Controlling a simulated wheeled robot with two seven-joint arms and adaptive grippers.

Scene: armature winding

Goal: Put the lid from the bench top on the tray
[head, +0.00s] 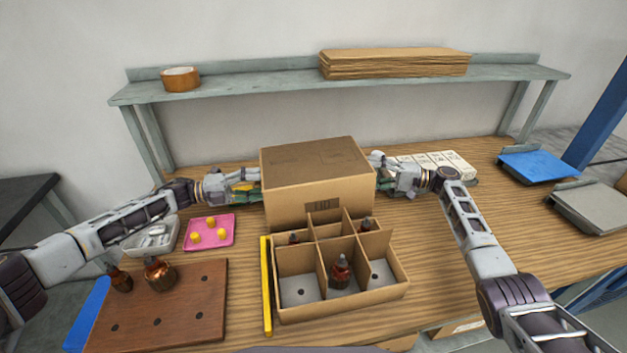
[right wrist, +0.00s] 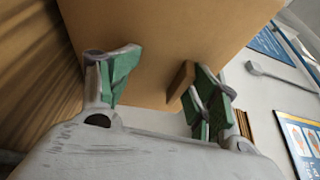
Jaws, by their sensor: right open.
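The cardboard lid (head: 315,209), a box shape with "LID" printed on its front, is at the middle of the bench top behind the tray. The open, divided cardboard tray (head: 345,309) holds several brown bottles in its cells. My right gripper (head: 380,172) is at the lid's right side. In the right wrist view its green-padded fingers (right wrist: 160,85) are apart, with the lid's wall (right wrist: 165,35) in front and a small brown tab (right wrist: 181,82) between them, near one finger. My left gripper (head: 250,184) is at the lid's left side; its fingertips are partly hidden.
A yellow bar (head: 266,285) lies along the tray's left side. A brown board (head: 165,315) with bottles, a pink tray (head: 222,240) and a pale tray (head: 135,243) are on the left. White boxes (head: 435,163) stand behind my right arm. A shelf (head: 250,86) spans the back.

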